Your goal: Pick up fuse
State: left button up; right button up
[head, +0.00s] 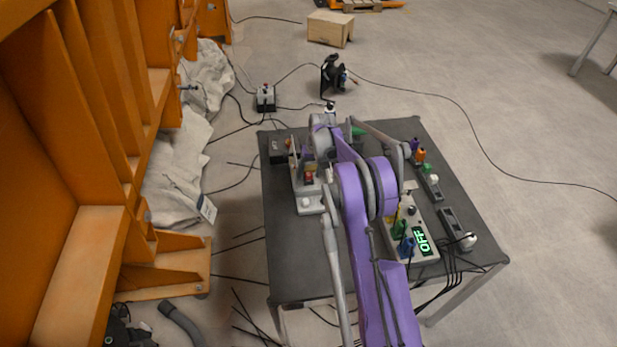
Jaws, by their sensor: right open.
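My right arm, purple and grey, reaches up over the dark table (285,270) from the bottom. My right gripper (308,163) is at the far left part of the table, open, and partly hidden by its own arm. It is over or beside a light grey device (309,201) with a white knob. A small red part (309,178) shows close to the gripper. I cannot tell whether this is the fuse, and no other fuse is clear to see. My left gripper is not in view.
A grey box with a lit "OFF" display (423,241) and coloured plugs stands on the table's right half. Black holders (452,220) and coloured pieces (419,154) lie along the right edge. An orange steel frame (100,250) stands left. Cables cross the floor.

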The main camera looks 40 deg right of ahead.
grip_shut()
jog(key=shift+r, duration=0.1)
